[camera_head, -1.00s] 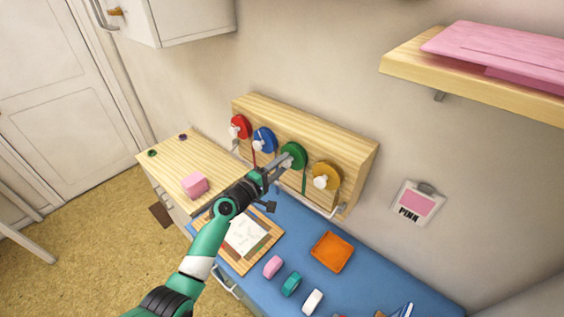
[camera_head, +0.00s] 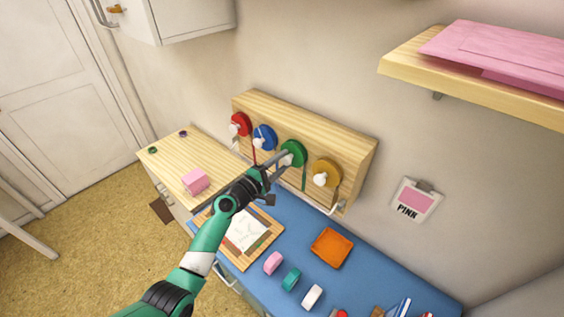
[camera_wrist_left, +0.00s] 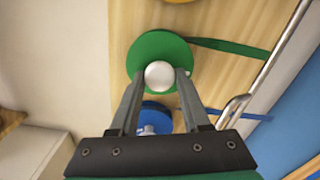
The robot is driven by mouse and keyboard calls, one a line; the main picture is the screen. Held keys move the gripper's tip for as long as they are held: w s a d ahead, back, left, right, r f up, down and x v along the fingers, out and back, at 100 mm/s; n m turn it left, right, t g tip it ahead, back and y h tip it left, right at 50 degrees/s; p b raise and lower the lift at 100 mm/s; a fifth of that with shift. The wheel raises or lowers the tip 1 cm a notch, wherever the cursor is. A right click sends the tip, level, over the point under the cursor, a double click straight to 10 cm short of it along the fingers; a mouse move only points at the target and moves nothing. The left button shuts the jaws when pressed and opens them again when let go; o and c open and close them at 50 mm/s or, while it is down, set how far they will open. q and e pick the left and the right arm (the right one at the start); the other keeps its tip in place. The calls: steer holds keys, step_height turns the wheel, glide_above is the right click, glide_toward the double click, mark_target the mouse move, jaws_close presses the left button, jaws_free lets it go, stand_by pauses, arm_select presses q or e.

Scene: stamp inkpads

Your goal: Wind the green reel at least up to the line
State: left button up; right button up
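The green reel (camera_head: 296,147) is mounted on the wooden board (camera_head: 350,152), third from the left. It also shows in the left wrist view (camera_wrist_left: 158,46), with its white knob (camera_wrist_left: 159,75) facing me. A green ribbon (camera_wrist_left: 228,46) runs from the reel over the board. I cannot make out the line. My left gripper (camera_head: 282,162) reaches the reel from the lower left. In the left wrist view its two fingers stand on either side of the knob, apparently touching it, and hide part of the reel's lower edge. My right gripper is not in view.
Red (camera_head: 240,123), blue (camera_head: 265,135) and yellow (camera_head: 327,172) reels share the board. A metal rail (camera_wrist_left: 262,75) runs along its lower edge. The blue table (camera_head: 375,265) below holds an orange tray (camera_head: 331,247) and several small items. A pink block (camera_head: 194,181) stands on the left cabinet.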

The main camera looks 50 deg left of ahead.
arm_select(q)
steer(key=o, duration=0.3)
steer(key=shift+o, duration=0.2)
steer(key=shift+s, duration=0.25)
steer(key=s+d+p, duration=0.1)
steer(key=s+p, duration=0.1)
steer(key=s, duration=0.9)
steer(key=shift+d, duration=0.1)
